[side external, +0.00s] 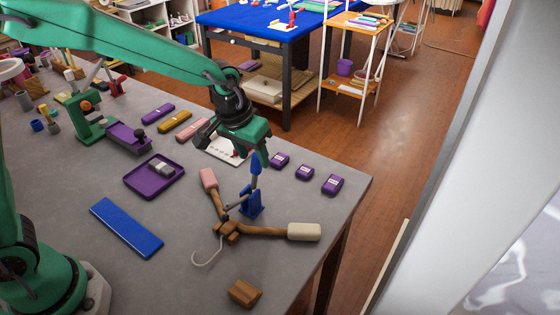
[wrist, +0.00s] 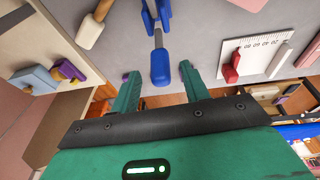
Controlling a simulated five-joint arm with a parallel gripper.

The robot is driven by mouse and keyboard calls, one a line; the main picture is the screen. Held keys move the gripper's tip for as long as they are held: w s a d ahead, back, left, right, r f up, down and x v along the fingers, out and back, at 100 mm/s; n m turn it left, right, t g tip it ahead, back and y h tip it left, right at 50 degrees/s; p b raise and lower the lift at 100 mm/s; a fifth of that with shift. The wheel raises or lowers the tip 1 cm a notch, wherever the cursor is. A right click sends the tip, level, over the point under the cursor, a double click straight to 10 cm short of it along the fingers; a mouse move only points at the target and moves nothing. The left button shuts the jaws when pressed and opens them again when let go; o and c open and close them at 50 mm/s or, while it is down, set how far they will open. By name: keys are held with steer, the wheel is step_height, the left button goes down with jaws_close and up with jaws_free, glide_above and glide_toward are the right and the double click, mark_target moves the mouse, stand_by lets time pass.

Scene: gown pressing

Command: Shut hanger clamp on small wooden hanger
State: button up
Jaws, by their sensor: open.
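The hanger clamp (side external: 250,203) is a blue toggle clamp near the table's right side. Its lever stands upright, with a blue grip (side external: 256,163) on top. The small wooden hanger (side external: 262,231) lies at the clamp's base, with a pink padded end, a cream padded end and a pale hook. My gripper (side external: 254,150) is open just above the lever's grip. In the wrist view, the blue grip (wrist: 159,68) shows between the two open green fingers (wrist: 157,78), apart from both. The cream hanger end (wrist: 88,33) is at upper left there.
A wooden block (side external: 243,293) lies near the front edge. Several purple blocks (side external: 305,172) stand along the right edge. A white scale card (side external: 224,150) lies behind my gripper. A purple tray (side external: 155,178) and a blue bar (side external: 127,228) lie left, with bare table between.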

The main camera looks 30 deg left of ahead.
mark_target(257, 161)
steer(key=shift+v, duration=2.2)
steer(key=shift+w+d+g, duration=0.2)
steer(key=shift+w+g, duration=0.5)
steer(key=shift+w, duration=0.05)
steer(key=shift+w+d+r+g+y, duration=0.1)
steer(key=shift+w+r+g+y, duration=0.25)
steer(key=shift+g, duration=0.35)
steer(key=shift+f, duration=0.2)
steer(key=shift+f, duration=3.85)
jaws_close()
